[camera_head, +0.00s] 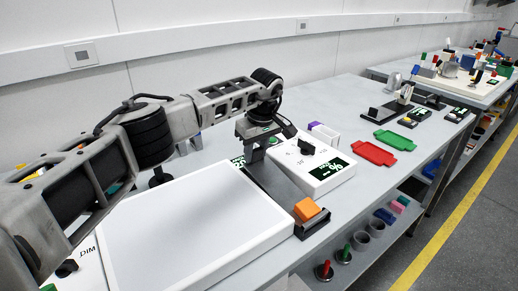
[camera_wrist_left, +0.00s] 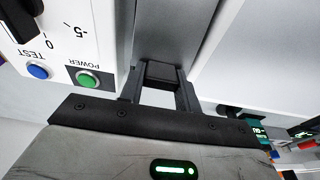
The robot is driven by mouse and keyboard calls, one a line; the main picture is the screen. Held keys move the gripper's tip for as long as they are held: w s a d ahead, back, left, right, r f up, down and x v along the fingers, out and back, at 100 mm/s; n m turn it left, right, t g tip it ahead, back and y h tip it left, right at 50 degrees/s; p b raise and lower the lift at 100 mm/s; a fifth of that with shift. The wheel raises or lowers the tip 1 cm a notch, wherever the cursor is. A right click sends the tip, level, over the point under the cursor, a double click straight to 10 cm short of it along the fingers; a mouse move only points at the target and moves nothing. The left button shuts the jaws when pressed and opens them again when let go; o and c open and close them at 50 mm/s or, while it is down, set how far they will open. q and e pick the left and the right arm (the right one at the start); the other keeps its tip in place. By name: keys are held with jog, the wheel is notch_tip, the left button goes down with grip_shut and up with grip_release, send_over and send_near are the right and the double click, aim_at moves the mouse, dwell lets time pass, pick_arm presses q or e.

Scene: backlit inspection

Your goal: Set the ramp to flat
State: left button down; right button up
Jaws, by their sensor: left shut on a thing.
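The dark grey ramp (camera_head: 268,183) runs between the white light panel and a white control box. An orange block (camera_head: 306,209) sits at its near end, by a black end piece. I cannot tell the ramp's exact tilt. My left gripper (camera_head: 256,146) is over the ramp's far end. In the left wrist view my left gripper (camera_wrist_left: 160,90) is shut on a small dark tab (camera_wrist_left: 160,72) at the end of the grey ramp surface (camera_wrist_left: 172,30). My arm and gripper hide part of the ramp's far end. My right gripper is not in view.
The control box (camera_head: 316,183) has a black knob and green display, close to the ramp's right. The light panel (camera_head: 185,235) lies close on its left. Red (camera_head: 373,152) and green (camera_head: 395,140) trays lie further right, with bare table between. A lower shelf holds cups.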

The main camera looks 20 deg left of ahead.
aim_at(254, 161)
pick_arm(q)
jog(key=shift+h, duration=0.3)
jog(key=f, duration=0.1)
jog(key=f+b, duration=0.1)
jog(key=a+f+b, duration=0.1)
jog(key=f, duration=0.1)
jog(key=shift+w, duration=0.25)
jog(key=c, duration=1)
grip_release()
jog(key=shift+d+r, duration=0.1)
notch_tip(254, 161, up, 16)
jog(key=s+d, duration=0.1)
jog(key=d, duration=0.1)
jog(key=shift+f, duration=0.2)
jog(key=shift+s, duration=0.1)
